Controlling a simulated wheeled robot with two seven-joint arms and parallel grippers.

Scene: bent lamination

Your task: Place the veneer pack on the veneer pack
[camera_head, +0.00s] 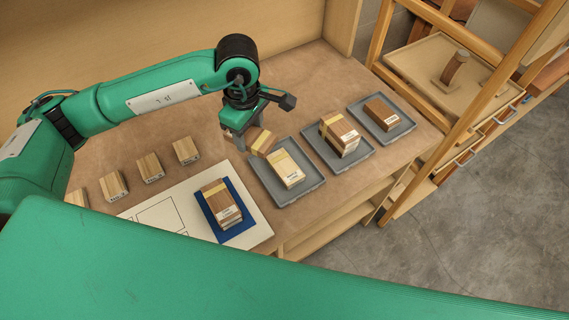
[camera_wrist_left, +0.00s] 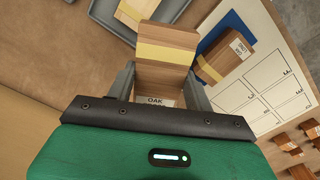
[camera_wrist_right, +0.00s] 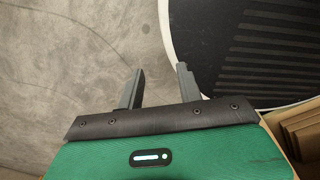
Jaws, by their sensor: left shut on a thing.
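My left gripper (camera_head: 243,140) is shut on a brown veneer pack (camera_head: 262,141) with a yellow band. The held pack (camera_wrist_left: 166,62) is between both fingers in the left wrist view, and its label reads OAK. It is tilted, just left of the nearest grey tray in the head view. A second banded veneer pack (camera_head: 220,202) lies on a blue mat (camera_head: 238,232) on a white board; it also shows in the left wrist view (camera_wrist_left: 224,60), right of the held pack. My right gripper (camera_wrist_right: 160,82) is open and empty above the floor.
Three grey trays hold a pale pack (camera_head: 287,170), a banded brown pack (camera_head: 340,136) and a dark pack (camera_head: 381,114). Several wooden blocks (camera_head: 150,168) stand along the left behind the white board (camera_head: 258,234). A wooden rack (camera_head: 440,70) stands at the right.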

